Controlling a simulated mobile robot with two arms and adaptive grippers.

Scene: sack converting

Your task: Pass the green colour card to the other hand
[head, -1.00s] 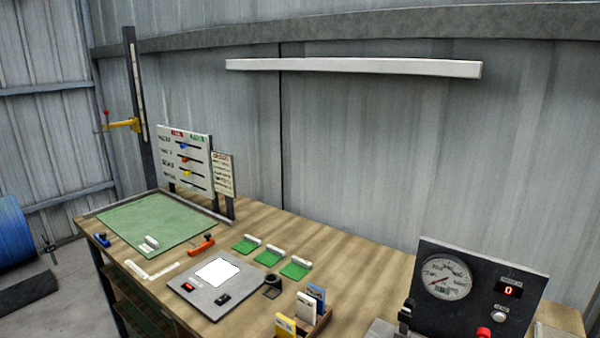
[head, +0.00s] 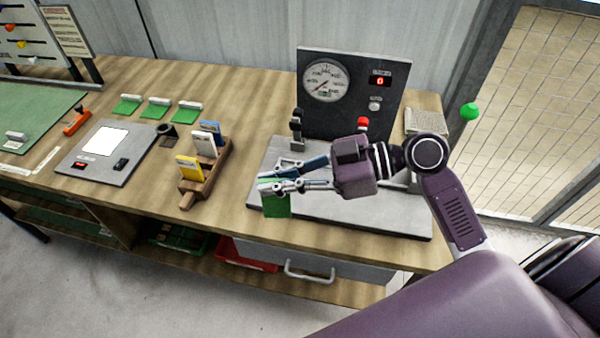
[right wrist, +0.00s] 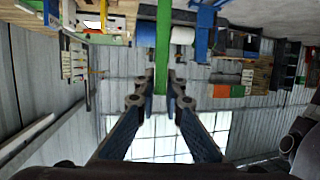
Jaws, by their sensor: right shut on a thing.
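The green colour card (head: 277,206) hangs from my right gripper (head: 272,186), above the left part of the grey metal base plate. The gripper's fingers are shut on the card's upper part, and its lower part hangs free. In the right wrist view the card (right wrist: 163,48) shows edge-on as a narrow green strip between the fingertips (right wrist: 161,82). My left gripper is in neither view.
A wooden card holder (head: 188,199) with yellow, white and blue cards stands left of my right gripper. Several green pads (head: 156,112) lie further left.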

